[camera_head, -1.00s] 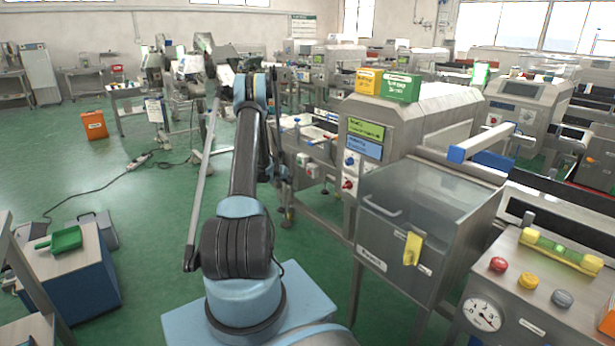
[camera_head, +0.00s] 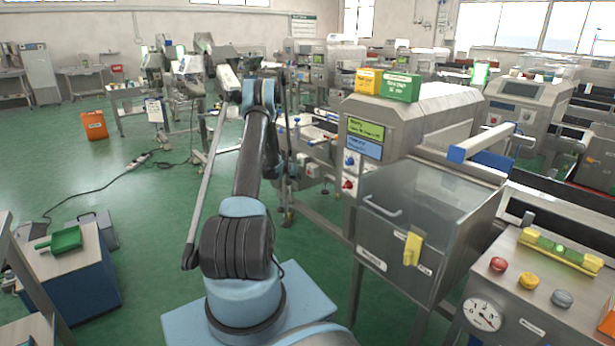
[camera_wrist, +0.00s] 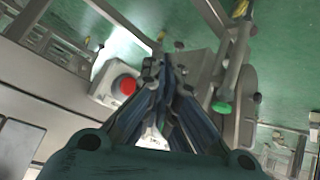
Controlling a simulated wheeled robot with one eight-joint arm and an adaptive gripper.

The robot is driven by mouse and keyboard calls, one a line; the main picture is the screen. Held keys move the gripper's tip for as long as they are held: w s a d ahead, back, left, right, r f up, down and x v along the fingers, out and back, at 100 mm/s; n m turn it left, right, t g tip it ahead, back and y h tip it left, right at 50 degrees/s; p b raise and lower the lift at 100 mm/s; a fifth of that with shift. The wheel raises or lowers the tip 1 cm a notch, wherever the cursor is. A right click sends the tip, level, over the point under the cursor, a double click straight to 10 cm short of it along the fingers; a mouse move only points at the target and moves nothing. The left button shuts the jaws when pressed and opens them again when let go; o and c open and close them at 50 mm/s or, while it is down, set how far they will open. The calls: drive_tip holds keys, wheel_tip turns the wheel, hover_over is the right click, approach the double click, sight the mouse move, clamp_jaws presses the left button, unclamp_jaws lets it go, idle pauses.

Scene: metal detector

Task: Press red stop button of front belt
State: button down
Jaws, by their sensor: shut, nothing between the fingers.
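A round red button (camera_wrist: 127,85) sits on a pale box in the wrist view, just left of my gripper's fingertips (camera_wrist: 165,68). The fingers are shut and empty, pointing away from the camera. A gap shows between the tips and the button; I cannot tell the depth between them. In the head view my gripper is not clearly visible beyond my arm. A small white box (camera_head: 313,170) stands at the belt side right of my arm. A red button (camera_head: 498,264) also shows on the steel panel at right front.
A metal detector (camera_head: 424,125) with green and blue labels stands right of my arm, above a clear-fronted bin (camera_head: 424,220). A green knob (camera_wrist: 221,107) and steel bars lie right of my fingers. Green floor (camera_head: 150,215) is open to the left.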

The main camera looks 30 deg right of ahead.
drive_tip(key=shift+w+d, duration=0.1)
drive_tip(key=shift+d, duration=1.5)
idle(0.3)
drive_tip(key=shift+d, duration=0.4)
drive_tip(key=shift+d, duration=0.35)
idle(0.7)
drive_tip(key=shift+a, duration=0.8)
drive_tip(key=a, duration=0.5)
drive_tip(key=shift+s, duration=0.25)
idle(0.4)
